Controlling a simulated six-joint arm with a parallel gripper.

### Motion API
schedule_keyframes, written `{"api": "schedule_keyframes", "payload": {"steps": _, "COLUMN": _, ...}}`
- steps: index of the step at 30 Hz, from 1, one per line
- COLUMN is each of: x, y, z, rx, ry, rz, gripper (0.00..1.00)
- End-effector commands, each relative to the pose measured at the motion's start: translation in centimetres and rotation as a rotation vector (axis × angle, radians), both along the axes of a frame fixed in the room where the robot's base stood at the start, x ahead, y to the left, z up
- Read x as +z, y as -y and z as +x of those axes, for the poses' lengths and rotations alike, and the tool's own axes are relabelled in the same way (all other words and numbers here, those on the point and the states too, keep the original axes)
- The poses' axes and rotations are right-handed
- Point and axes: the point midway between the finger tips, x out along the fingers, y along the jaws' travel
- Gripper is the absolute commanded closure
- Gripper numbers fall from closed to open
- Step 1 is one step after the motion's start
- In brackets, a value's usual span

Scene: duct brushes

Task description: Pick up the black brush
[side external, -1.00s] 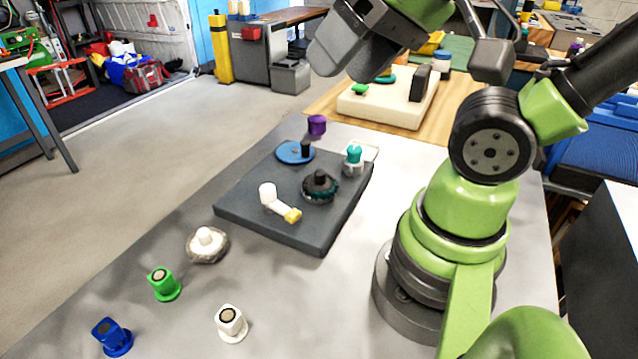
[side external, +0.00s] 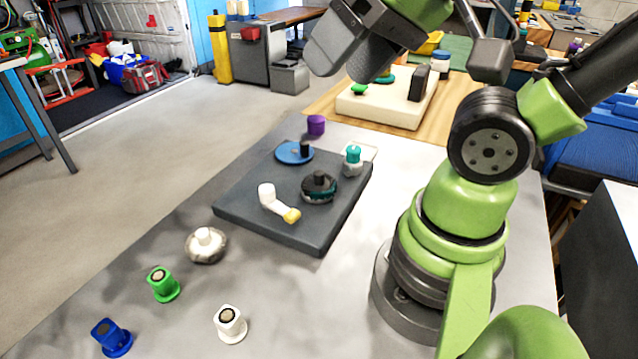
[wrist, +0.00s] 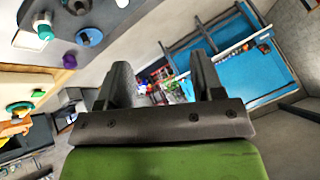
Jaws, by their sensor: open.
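The black brush (side external: 319,187) stands on the dark grey tray (side external: 245,222), near its right side. It is round, with a dark bristle ring that has a teal tint and a short black upright handle. My gripper (wrist: 163,78) is open, with nothing between its two fingers. In the side view it is at the top, high above and behind the tray, well apart from the brush. The wrist view points away from the brush, with part of the tray area at its upper left; I cannot tell the black brush there for certain.
Around the brush are a white brush with yellow tip (side external: 278,203), a blue disc brush (side external: 294,153) and a teal-topped piece (side external: 353,160). A purple piece (side external: 316,125) stands behind. White, green and blue pieces stand at the front left. A cream board (side external: 385,108) lies behind.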

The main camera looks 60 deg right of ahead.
Motion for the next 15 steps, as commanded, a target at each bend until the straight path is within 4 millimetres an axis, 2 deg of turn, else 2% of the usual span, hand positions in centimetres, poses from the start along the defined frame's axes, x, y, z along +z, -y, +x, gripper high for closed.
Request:
{"api": "schedule_keyframes", "payload": {"steps": 2, "x": 0.0, "y": 0.0, "z": 0.0, "rx": 0.000, "ry": 0.000, "rz": 0.000, "gripper": 0.24}}
{"api": "schedule_keyframes", "payload": {"steps": 10, "x": 0.0, "y": 0.0, "z": 0.1, "rx": -0.001, "ry": -0.003, "rz": -0.002, "gripper": 0.24}}
{"api": "schedule_keyframes", "payload": {"steps": 15, "x": -0.8, "y": 1.1, "z": 1.7, "rx": -0.020, "ry": -0.069, "rz": -0.043, "gripper": 0.24}}
